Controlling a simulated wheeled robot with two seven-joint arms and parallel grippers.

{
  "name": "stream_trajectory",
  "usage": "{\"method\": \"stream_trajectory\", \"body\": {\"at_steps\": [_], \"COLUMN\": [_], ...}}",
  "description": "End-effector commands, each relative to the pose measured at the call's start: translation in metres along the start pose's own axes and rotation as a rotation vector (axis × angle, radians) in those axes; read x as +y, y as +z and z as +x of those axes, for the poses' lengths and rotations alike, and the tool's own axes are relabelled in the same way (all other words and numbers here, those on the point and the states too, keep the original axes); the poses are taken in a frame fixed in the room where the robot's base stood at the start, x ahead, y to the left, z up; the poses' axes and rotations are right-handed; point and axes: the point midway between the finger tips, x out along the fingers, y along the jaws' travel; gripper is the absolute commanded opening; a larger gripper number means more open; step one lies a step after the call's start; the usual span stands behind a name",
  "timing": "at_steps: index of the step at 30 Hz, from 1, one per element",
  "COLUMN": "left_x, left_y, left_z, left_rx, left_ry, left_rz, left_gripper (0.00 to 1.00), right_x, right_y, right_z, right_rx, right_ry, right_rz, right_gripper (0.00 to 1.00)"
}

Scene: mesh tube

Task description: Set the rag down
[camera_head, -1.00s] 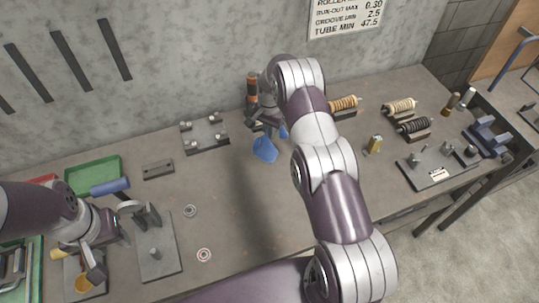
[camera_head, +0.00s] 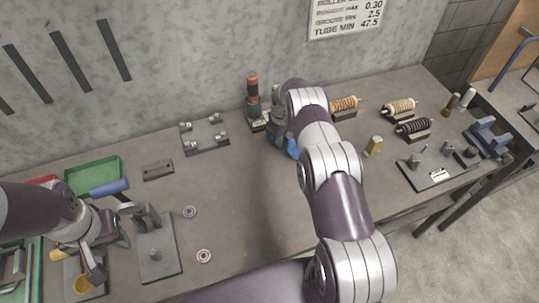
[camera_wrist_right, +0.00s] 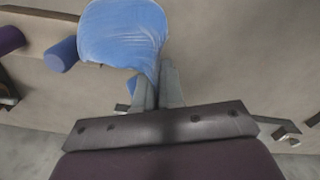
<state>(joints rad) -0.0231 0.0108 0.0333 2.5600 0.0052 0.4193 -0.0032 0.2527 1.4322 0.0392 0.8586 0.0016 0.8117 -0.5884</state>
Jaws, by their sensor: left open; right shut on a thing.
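The blue rag (camera_head: 287,146) is partly hidden behind my right arm in the head view. In the right wrist view the rag (camera_wrist_right: 125,35) hangs out beyond the fingers, its narrow end pinched between them. My right gripper (camera_wrist_right: 157,85) is shut on it; in the head view the gripper (camera_head: 279,136) is mostly covered by my own arm over the back middle of the table. I cannot tell whether the rag touches the table (camera_head: 235,195). My left gripper (camera_head: 112,250) is open and empty at the left, beside a grey plate with a post.
A dark post with orange bands (camera_head: 252,92) stands just left of the right gripper. A four-post fixture (camera_head: 204,134) lies further left. Spindled rollers (camera_head: 399,107) and a yellow-topped piece (camera_head: 373,145) are to the right. The middle of the table is mostly clear, with two small rings.

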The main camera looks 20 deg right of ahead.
Motion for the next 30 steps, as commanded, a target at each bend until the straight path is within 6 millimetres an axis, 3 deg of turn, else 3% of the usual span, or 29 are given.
{"method": "stream_trajectory", "body": {"at_steps": [3, 9, 14, 22, 24, 26, 27, 30], "left_x": [0.0, 0.0, 0.0, 0.0, 0.0, 0.0, 0.0, 0.0], "left_y": [0.0, 0.0, 0.0, 0.0, 0.0, 0.0, 0.0, 0.0], "left_z": [0.0, 0.0, 0.0, 0.0, 0.0, 0.0, 0.0, 0.0], "left_rx": [0.0, 0.0, 0.0, 0.0, 0.0, 0.0, 0.0, 0.0], "left_ry": [0.0, 0.0, 0.0, 0.0, 0.0, 0.0, 0.0, 0.0], "left_rz": [0.0, 0.0, 0.0, 0.0, 0.0, 0.0, 0.0, 0.0], "left_gripper": [0.43, 0.43, 0.43, 0.43, 0.43, 0.43, 0.43, 0.43], "right_x": [-0.03, -0.067, -0.08, -0.081, -0.081, -0.081, -0.081, -0.081], "right_y": [-0.007, -0.015, -0.018, -0.018, -0.018, -0.018, -0.018, -0.018], "right_z": [0.008, 0.016, 0.019, 0.02, 0.02, 0.02, 0.02, 0.02], "right_rx": [-0.001, 0.0, 0.0, 0.001, 0.001, 0.001, 0.0, 0.0], "right_ry": [0.0, 0.0, 0.0, 0.001, 0.0, 0.0, 0.0, 0.0], "right_rz": [-0.005, -0.001, 0.001, 0.002, 0.002, 0.002, 0.002, 0.002], "right_gripper": [0.0, 0.0, 0.0, 0.0, 0.27, 0.47, 0.53, 0.53]}}
